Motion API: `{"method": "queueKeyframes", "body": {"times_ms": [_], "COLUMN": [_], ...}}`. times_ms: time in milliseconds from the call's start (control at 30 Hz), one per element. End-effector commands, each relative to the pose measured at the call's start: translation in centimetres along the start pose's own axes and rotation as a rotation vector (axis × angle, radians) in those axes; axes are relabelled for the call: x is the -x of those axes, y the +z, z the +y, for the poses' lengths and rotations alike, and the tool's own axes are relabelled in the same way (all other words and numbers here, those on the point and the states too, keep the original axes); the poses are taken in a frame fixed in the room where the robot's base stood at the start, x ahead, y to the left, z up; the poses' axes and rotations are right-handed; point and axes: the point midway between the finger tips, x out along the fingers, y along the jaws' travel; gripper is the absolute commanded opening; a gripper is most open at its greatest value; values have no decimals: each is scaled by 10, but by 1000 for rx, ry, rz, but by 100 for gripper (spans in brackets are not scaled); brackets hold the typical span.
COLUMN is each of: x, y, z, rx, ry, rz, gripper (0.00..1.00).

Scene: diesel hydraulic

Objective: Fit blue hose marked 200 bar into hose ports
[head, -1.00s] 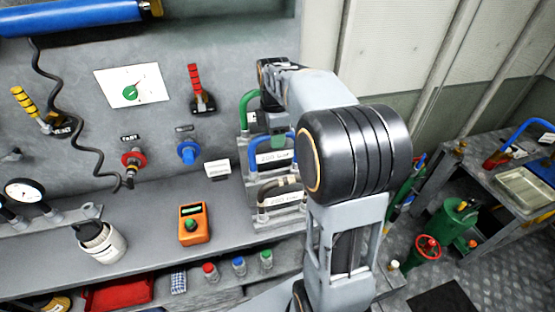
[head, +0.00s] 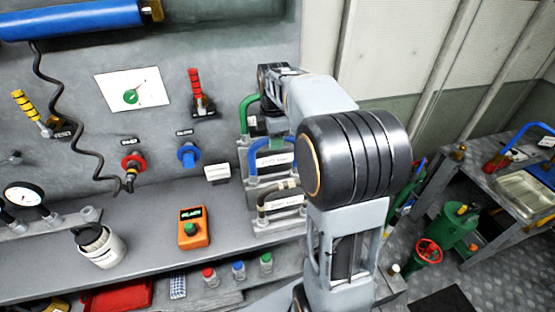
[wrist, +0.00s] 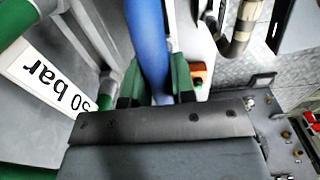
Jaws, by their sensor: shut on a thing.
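My gripper (wrist: 152,88) is shut on a blue hose (wrist: 147,35), with a green finger on each side of it in the wrist view. In the head view my arm hides the gripper. A blue hose (head: 255,151) also shows there, arched in the stepped hose rack on the bench, between a green hose (head: 244,108) and a black hose (head: 265,201). Its lower parts are partly covered by a white label. I cannot tell whether the held hose is clear of the rack. I cannot identify the hose ports with certainty.
A white label ending in "0 bar" (wrist: 50,80) and green hose are close left of my gripper in the wrist view. An orange meter (head: 193,228) and a white pot (head: 100,247) stand on the bench. Red (head: 133,163) and blue (head: 188,155) fittings project from the back panel.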

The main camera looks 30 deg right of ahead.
Motion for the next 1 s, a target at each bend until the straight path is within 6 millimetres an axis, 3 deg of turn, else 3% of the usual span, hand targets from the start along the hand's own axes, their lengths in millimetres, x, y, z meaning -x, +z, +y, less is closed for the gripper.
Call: {"method": "queueKeyframes", "body": {"times_ms": [1000], "x": [26], "y": [0], "z": [0], "rx": [0], "ry": [2], "rz": [0], "gripper": [0]}}
